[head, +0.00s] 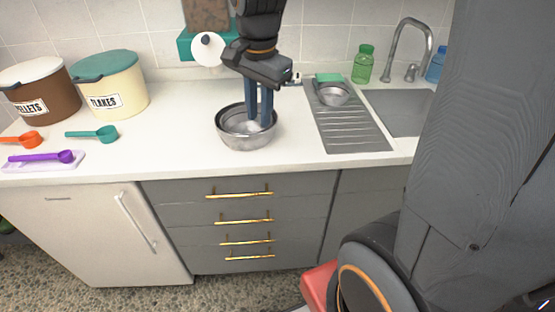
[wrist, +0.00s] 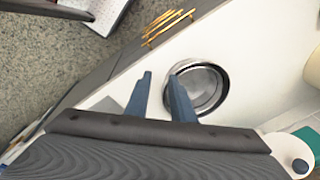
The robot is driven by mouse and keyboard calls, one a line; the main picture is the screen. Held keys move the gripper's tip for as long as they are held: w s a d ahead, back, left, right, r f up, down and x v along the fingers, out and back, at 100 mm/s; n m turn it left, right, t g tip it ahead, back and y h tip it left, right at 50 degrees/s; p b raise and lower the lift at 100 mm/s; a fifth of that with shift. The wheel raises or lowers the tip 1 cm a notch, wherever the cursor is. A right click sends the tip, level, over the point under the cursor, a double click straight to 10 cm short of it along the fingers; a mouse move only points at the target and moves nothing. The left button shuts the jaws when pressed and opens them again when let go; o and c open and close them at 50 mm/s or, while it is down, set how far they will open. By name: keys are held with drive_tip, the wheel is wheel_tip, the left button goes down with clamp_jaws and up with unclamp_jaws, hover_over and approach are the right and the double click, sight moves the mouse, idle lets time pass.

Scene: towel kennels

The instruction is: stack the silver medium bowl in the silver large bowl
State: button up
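Two silver bowls appear nested on the counter: the medium bowl (head: 238,124) sits inside the large bowl (head: 246,141), its rim showing within the larger one. In the wrist view the nested rims show as rings, with the medium bowl (wrist: 203,86) inside the large bowl (wrist: 225,97). My gripper (head: 261,124) points down at the bowls' right side in the head view. In the wrist view my gripper (wrist: 160,76) has its fingers apart, with nothing seen between them. One finger overlaps the bowl rim. Whether it touches the rim is unclear.
A smaller silver bowl (head: 332,94) stands on the grey drainboard (head: 350,131), beside the sink (head: 400,110). Two lidded tubs (head: 115,88) and several scoops (head: 95,133) occupy the left. Counter around the bowls is clear.

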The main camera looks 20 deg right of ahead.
drive_tip(key=s+f+n, duration=1)
drive_tip(key=n, duration=0.2)
drive_tip(key=shift+s+d+g, duration=0.4)
drive_tip(key=shift+d, duration=0.05)
